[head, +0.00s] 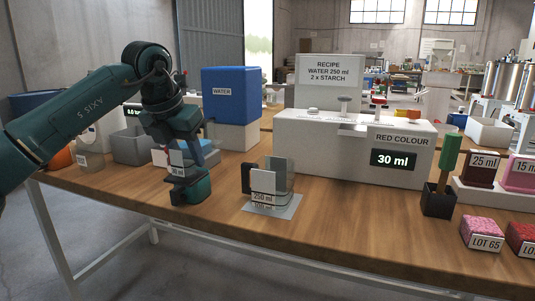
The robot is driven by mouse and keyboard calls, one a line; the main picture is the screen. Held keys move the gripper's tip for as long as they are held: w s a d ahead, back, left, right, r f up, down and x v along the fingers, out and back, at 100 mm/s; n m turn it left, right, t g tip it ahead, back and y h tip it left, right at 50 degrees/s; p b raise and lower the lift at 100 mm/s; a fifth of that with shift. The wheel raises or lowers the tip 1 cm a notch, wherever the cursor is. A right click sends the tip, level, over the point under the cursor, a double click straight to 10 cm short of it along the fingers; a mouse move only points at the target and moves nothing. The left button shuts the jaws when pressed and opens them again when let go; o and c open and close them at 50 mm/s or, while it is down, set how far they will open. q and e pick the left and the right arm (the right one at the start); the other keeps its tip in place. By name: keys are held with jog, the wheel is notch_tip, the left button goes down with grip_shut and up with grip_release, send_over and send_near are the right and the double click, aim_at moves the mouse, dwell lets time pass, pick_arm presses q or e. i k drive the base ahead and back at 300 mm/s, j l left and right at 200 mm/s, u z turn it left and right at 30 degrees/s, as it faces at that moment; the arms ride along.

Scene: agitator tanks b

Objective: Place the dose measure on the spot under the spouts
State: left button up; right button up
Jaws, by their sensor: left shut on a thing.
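My left gripper (188,188) is low over the left part of the wooden table, shut on a small vessel. Its white label seems to read 30 ml; I take this vessel to be the dose measure (176,168). The gripper and arm hide much of it, and I cannot tell whether it touches the table. A white RED COLOUR dispenser (300,145) with a 30 ml display stands to the right, behind the gripper. Its spouts and the spot under them are not clear to me. My right gripper is not in view.
A blue WATER tank (231,95) and grey bin (130,147) are behind. A green-handled tool (449,155) stands in a black holder (437,203). The table's front middle is clear.

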aim_at(352, 191)
jog(key=i+l, duration=0.25)
jog(key=i, duration=0.2)
jog(key=i+l, duration=0.25)
jog(key=i, duration=0.25)
